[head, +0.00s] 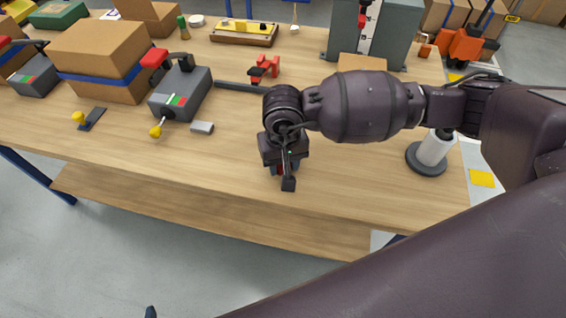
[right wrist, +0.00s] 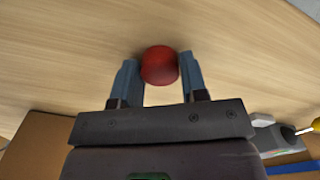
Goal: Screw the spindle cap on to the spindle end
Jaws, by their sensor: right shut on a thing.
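My right gripper (head: 288,178) is low over the front middle of the table. In the right wrist view, the gripper (right wrist: 158,75) is shut on a round red cap (right wrist: 159,66), taken to be the spindle cap, with a blue-grey finger on each side. In the head view the gripper mostly hides the cap. I cannot tell for certain which thing is the spindle end. A white upright cylinder (head: 433,148) with a dark top stands on a dark round base at the right of the table. My left gripper is not in view.
The wooden table (head: 225,165) is clear around my right gripper. A grey box with a red handle (head: 182,95) and a small grey block (head: 202,128) are to the left. A red clamp-like part (head: 265,68) lies behind. Grey uprights (head: 395,35) stand at the back.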

